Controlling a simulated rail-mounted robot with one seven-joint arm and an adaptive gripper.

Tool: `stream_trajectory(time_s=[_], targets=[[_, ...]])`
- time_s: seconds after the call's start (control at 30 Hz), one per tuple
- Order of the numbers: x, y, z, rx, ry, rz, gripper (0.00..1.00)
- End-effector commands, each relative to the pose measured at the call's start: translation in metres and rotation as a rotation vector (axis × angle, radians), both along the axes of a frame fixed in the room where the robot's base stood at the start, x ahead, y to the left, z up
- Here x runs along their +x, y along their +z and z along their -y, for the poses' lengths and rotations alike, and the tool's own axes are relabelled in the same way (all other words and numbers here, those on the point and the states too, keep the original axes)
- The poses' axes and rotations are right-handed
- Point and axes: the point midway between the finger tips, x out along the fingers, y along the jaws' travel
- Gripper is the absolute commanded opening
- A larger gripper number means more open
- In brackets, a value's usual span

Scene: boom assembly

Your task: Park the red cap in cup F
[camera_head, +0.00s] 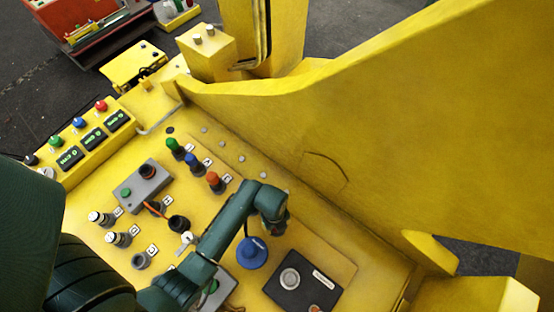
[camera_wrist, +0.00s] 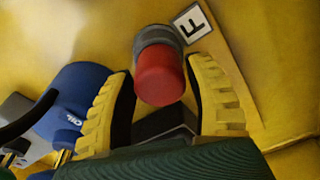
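In the wrist view the red cap (camera_wrist: 160,80) sits at the mouth of a short grey cup (camera_wrist: 155,35), roughly in line with it. A white tag lettered F (camera_wrist: 192,24) is beside that cup. My gripper (camera_wrist: 160,68) has its yellow ribbed fingers on both sides of the cap, with a visible gap at each side, so it is open. How deep the cap sits in the cup cannot be told. In the head view my gripper (camera_head: 278,225) points down at the yellow panel, and it hides the cap and cup F.
A blue knob-like part (camera_head: 252,252) stands close to my gripper; a blue part marked OIL (camera_wrist: 75,105) shows in the wrist view. A black box (camera_head: 302,282) lies to the right. Coloured caps (camera_head: 192,160) stand in a row further back. A tall yellow wall (camera_head: 390,120) rises on the right.

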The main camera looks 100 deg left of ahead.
Motion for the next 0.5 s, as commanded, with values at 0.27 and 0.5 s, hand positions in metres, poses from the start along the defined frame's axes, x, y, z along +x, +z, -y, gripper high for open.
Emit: stream_trajectory(time_s=[0.27,0.5], targets=[[0.000,0.000,0.000,0.000,0.000,0.000,0.69],[-0.001,0.016,-0.002,0.003,0.000,0.001,0.69]])
